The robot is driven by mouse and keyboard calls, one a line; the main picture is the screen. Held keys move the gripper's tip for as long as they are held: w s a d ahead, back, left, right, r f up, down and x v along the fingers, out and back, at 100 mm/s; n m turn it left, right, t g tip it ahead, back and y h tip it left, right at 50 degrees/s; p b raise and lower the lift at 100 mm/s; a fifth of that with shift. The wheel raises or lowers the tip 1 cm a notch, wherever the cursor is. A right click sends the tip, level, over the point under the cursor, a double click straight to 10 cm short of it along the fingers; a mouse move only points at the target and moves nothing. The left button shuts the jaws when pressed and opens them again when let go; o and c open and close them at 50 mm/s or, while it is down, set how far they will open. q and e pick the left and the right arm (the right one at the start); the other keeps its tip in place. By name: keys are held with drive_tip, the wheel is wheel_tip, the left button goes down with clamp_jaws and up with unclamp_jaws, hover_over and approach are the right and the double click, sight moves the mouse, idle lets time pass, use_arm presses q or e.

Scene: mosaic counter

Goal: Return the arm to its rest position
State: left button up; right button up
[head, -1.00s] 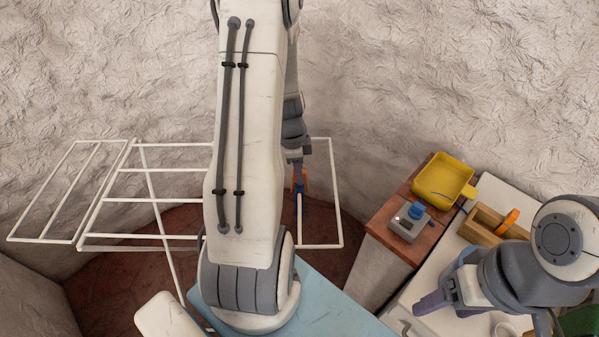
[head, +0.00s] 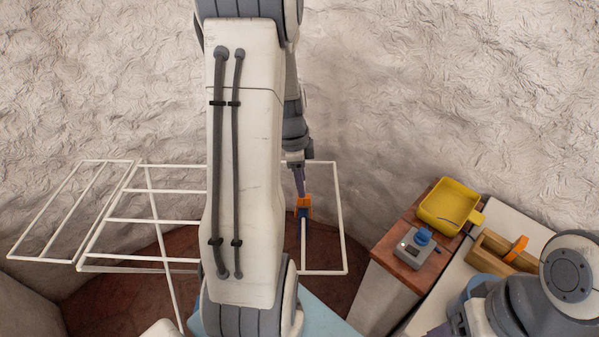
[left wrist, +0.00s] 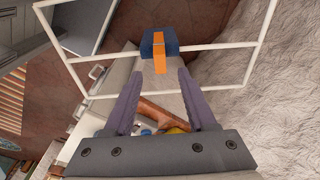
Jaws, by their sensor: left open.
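My left arm spans the middle of the head view. Its gripper (head: 299,181) hangs behind the arm, with a purple finger showing just above an orange-and-blue clip-like piece (head: 303,205). In the left wrist view the gripper (left wrist: 159,82) is open, with nothing between its two purple fingers. The orange-and-blue piece (left wrist: 159,45) sits on a rack bar beyond the fingertips, apart from them. My right gripper (head: 441,330) is only partly in the head view, at the bottom edge; its jaw state is hidden.
A white wire rack (head: 340,215) stands around and below the left gripper. At right are a yellow pan (head: 447,205), a grey box with a blue knob (head: 412,252) and a wooden box with an orange handle (head: 490,257). A rough pale wall (head: 430,90) rises behind.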

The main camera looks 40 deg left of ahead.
use_arm(q)
drive_tip(key=s+d+r, duration=0.1)
drive_tip(key=d+r, duration=0.3)
drive_tip(key=d, duration=0.6)
drive_tip(key=s+d+r, duration=0.1)
drive_tip(key=d+r, duration=0.3)
drive_tip(key=d, duration=0.5)
drive_tip(key=s+d+r+n, duration=0.1)
drive_tip(key=s+d+n, duration=0.1)
drive_tip(key=s+d, duration=1)
drive_tip(key=shift+s+d+n+g, duration=0.25)
drive_tip(key=shift+s+n+g, duration=0.15)
drive_tip(key=shift+s, duration=0.5)
drive_tip(key=shift+r, duration=0.1)
